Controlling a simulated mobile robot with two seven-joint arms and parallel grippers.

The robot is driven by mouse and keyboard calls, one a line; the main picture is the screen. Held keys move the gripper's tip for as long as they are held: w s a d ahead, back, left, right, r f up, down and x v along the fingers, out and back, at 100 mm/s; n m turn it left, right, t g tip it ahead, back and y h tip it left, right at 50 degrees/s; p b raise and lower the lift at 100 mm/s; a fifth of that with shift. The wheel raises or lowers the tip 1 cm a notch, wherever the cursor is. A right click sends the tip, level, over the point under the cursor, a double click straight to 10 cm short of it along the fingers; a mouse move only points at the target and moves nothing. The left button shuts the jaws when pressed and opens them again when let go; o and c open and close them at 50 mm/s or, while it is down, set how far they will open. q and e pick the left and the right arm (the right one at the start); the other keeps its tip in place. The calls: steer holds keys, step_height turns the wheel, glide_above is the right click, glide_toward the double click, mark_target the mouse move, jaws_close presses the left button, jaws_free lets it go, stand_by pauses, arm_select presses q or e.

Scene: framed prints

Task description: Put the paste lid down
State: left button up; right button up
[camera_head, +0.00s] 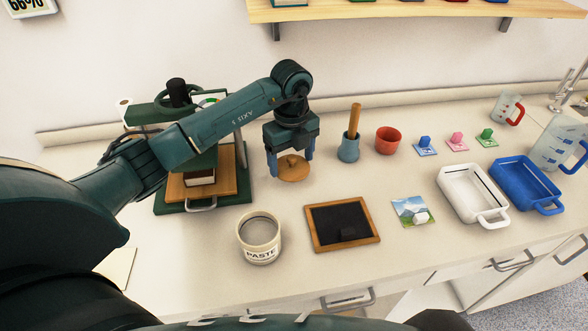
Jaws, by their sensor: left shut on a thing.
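The paste lid (294,171) is a round wooden disc with a small knob. My left gripper (290,160) points down over the counter with its fingers shut on the lid. The lid looks level and close to the counter; I cannot tell whether it touches. The paste jar (260,240), cream with a "PASTE" label, stands open in front and to the left of the lid. My right gripper is not in view.
A green press (245,195) stands left of the lid. A blue pot (348,150) with a wooden-handled tool and a red cup (388,140) stand to its right. A framed dark board (322,240) lies in front. White (450,200) and blue (505,172) trays are at right.

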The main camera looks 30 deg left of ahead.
mark_target(292, 166)
arm_select(q)
steer(key=shift+f, duration=2.1)
steer(key=shift+f, duration=0.1)
steer(key=o, duration=1)
step_height(292, 166, up, 12)
steer(key=shift+r+b, duration=0.15)
steer(key=shift+b, duration=0.4)
